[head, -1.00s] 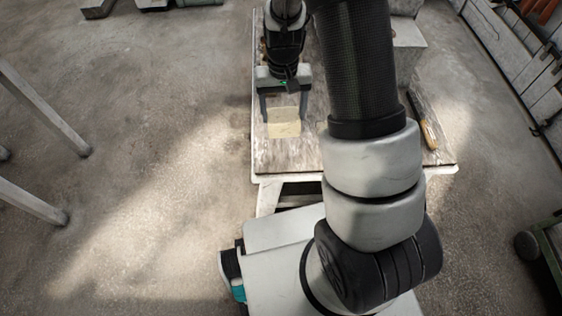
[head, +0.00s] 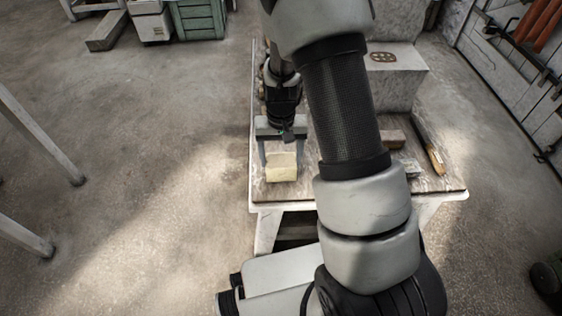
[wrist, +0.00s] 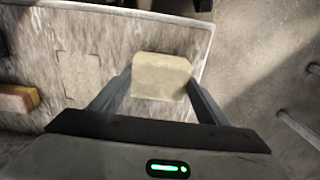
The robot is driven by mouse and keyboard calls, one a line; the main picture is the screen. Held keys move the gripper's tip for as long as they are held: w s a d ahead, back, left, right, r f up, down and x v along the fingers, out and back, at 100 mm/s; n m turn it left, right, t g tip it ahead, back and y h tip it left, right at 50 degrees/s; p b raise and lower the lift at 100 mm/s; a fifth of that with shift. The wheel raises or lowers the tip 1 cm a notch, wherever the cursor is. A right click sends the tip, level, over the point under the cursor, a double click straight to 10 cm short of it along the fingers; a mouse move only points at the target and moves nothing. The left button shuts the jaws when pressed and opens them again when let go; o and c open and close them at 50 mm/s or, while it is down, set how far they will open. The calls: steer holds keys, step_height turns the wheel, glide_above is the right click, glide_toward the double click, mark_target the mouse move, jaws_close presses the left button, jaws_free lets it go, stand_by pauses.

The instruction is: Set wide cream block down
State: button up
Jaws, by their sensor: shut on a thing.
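The wide cream block (head: 282,168) is between the two fingers of my gripper (head: 281,158) at the near left part of the worktable (head: 330,188). In the wrist view the block (wrist: 161,76) sits between the fingertips of my gripper (wrist: 160,85), which are shut on its sides. The block is over the tabletop, close to the table's edge. I cannot tell whether its underside touches the table.
A brown block (head: 392,139) and a wooden-handled tool (head: 429,145) lie on the table's right side. A large pale stone block (head: 398,75) stands behind them. A green crate (head: 198,20) is on the floor at the back. My arm hides the table's middle.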

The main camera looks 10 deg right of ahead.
steer(key=shift+w+f, duration=0.1)
steer(key=shift+f, duration=0.45)
steer(key=shift+f, duration=0.1)
steer(key=o, duration=1.7)
steer(key=shift+f, duration=0.1)
steer(key=shift+o, duration=0.2)
step_height(320, 180, up, 12)
steer(key=p, duration=0.3)
step_height(320, 180, up, 15)
steer(key=t, duration=0.2)
glide_above(281, 161)
steer(key=s, duration=0.6)
steer(key=s+r+n+t, duration=0.2)
steer(key=s+r+t, duration=0.1)
steer(key=s+r, duration=0.6)
steer(key=s, duration=0.4)
steer(key=shift+r+t, duration=0.2)
steer(key=shift+t, duration=0.1)
